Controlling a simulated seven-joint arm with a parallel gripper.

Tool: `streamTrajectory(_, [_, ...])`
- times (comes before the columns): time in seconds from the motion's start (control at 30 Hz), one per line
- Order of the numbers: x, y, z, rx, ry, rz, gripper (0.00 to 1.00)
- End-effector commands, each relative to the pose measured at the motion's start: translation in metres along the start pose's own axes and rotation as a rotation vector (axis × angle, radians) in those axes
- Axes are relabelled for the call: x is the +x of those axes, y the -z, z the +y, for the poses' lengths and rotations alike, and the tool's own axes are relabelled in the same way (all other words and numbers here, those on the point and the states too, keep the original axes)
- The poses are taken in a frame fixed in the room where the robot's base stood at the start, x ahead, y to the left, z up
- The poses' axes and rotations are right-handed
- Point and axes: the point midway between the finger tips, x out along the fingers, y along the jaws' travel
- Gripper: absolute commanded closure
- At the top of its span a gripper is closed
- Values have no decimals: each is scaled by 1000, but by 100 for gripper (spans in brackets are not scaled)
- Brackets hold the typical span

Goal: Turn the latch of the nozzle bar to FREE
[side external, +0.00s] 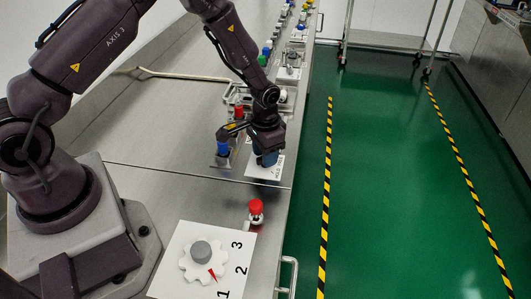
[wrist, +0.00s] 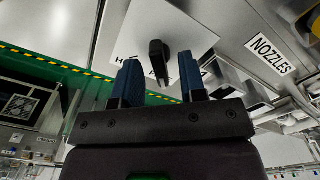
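The latch (wrist: 157,52) is a small black handle on a white plate (wrist: 185,28) in the wrist view. The plate carries dark lettering, partly hidden by my fingers, so I cannot read which word the handle points to. My gripper (wrist: 160,72) is open, with one blue finger on each side of the latch in the picture. Gaps show between the handle and both fingers. In the side view my gripper (side external: 267,160) is low over the white plate (side external: 273,174) at the bench's right edge and hides the latch.
A NOZZLES label (wrist: 270,54) is right of the plate in the wrist view. In the side view, a red knob (side external: 256,206) and a numbered dial plate (side external: 180,240) are nearer the camera. A blue-capped part (side external: 223,149) stands just left of my gripper.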

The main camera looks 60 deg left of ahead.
Motion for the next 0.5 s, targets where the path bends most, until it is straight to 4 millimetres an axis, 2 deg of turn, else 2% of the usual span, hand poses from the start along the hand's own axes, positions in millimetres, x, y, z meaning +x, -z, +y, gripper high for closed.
streamTrajectory(0.17, [-27,1,0,0,1,5,62])
streamTrajectory(0.5, [-100,1,0,0,0,6,62])
